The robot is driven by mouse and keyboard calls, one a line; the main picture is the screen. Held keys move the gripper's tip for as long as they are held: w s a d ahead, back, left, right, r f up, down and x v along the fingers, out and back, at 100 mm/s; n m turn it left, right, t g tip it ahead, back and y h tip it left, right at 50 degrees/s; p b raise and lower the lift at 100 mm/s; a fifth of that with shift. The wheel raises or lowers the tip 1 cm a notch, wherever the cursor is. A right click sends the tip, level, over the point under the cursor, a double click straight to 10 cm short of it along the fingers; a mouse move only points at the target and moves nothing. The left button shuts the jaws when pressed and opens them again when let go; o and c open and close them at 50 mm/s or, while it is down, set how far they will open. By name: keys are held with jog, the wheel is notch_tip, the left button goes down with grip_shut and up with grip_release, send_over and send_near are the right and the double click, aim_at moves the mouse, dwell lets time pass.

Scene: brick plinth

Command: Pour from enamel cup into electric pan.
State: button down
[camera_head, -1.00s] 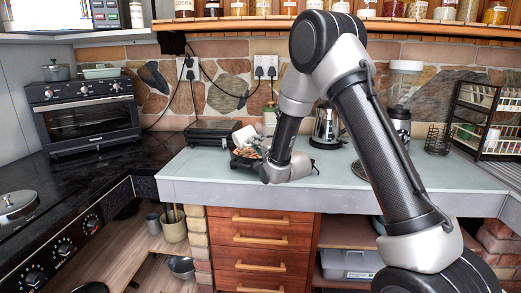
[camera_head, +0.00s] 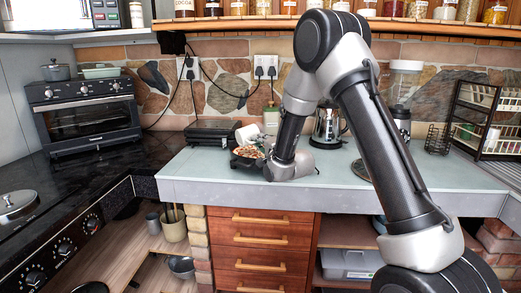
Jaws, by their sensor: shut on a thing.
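The white enamel cup (camera_head: 247,134) is tilted above the back of the electric pan, at the middle of the counter. The dark electric pan (camera_head: 240,162) stands on the pale counter with brownish pieces (camera_head: 249,152) in it. My gripper (camera_head: 262,142) is beside the cup, largely hidden behind my wrist, and is shut on the cup. Its fingertips and the exact grip are too small to make out. My wrist also covers the right side of the pan. I cannot see whether anything remains inside the cup.
A black appliance (camera_head: 213,132) stands behind and left of the pan. A metal kettle (camera_head: 327,127) and a dark-banded jar (camera_head: 401,122) stand to the right. A pale plant pot (camera_head: 271,117) is behind the cup. The counter's front left (camera_head: 195,167) is clear.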

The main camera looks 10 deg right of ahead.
jog(key=shift+w+d+r+m+p, duration=0.15)
jog(key=shift+d+m, duration=0.15)
jog(key=shift+m, duration=0.5)
jog(key=shift+w+d+r+m+p, duration=0.1)
jog(key=shift+d+r+m+p, duration=0.15)
jog(key=shift+m, duration=0.55)
jog(key=shift+w+d+r+m+p, duration=0.1)
jog(key=shift+d+m, duration=0.2)
jog(key=shift+m, duration=0.5)
dwell(1.5)
jog(key=shift+w+d+m+p, duration=0.1)
jog(key=shift+d+m, duration=0.25)
jog(key=shift+m, duration=0.5)
jog(key=shift+w+d+m+p, duration=0.1)
jog(key=shift+d+m, duration=0.2)
jog(key=shift+m, duration=0.6)
jog(key=shift+w+d+m+p, duration=0.1)
jog(key=shift+d+m, duration=0.25)
jog(key=shift+m, duration=0.5)
dwell(1.5)
